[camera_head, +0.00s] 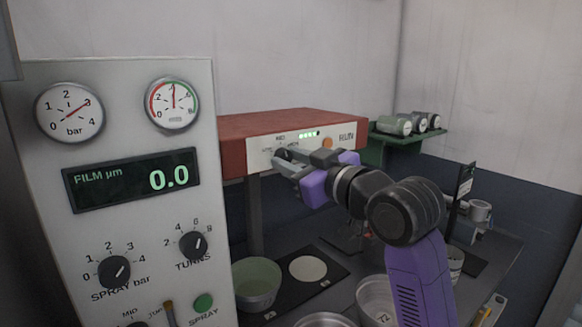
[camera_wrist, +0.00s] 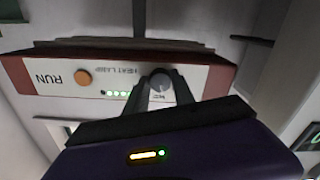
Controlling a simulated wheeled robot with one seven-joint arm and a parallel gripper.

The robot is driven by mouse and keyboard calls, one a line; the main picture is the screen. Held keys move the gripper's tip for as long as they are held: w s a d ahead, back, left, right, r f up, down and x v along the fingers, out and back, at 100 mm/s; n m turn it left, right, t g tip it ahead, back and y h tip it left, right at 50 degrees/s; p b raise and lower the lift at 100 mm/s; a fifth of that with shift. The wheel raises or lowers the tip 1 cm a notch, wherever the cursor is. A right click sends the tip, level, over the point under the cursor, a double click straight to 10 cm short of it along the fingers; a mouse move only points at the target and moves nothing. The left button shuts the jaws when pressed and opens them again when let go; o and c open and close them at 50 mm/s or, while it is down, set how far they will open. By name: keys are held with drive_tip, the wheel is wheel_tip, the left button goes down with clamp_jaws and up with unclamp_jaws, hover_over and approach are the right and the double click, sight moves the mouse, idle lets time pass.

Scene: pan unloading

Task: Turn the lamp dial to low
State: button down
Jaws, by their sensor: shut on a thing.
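The lamp is a red box (camera_head: 290,122) with a pale front panel, in the middle of the head view. The panel shows upside down in the wrist view, with the words HEAT LAMP. In the wrist view the two dark fingers (camera_wrist: 162,91) reach to either side of the dial. The fingers cover most of the dial in the head view, and I cannot read its pointer.
The lamp panel has an orange RUN button (camera_head: 327,142) and a row of lit green lights (camera_head: 309,134). A control panel (camera_head: 140,225) with gauges and knobs stands at the left. A green bowl (camera_head: 256,283) and metal pans are below my arm. A green shelf (camera_head: 400,139) holds canisters.

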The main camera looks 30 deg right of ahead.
drive_tip(key=n+b, duration=0.2)
drive_tip(key=n, duration=0.2)
drive_tip(key=shift+f+n+b, duration=0.15)
drive_tip(key=shift+n+b, duration=1.2)
drive_tip(key=shift+n, duration=0.95)
drive_tip(key=c, duration=1.1)
unclamp_jaws()
drive_tip(key=shift+r, duration=0.2)
drive_tip(key=shift+o, duration=0.2)
drive_tip(key=s+b, duration=0.1)
drive_tip(key=s, duration=0.6)
drive_tip(key=shift+s+d, duration=0.2)
drive_tip(key=shift+s, duration=0.2)
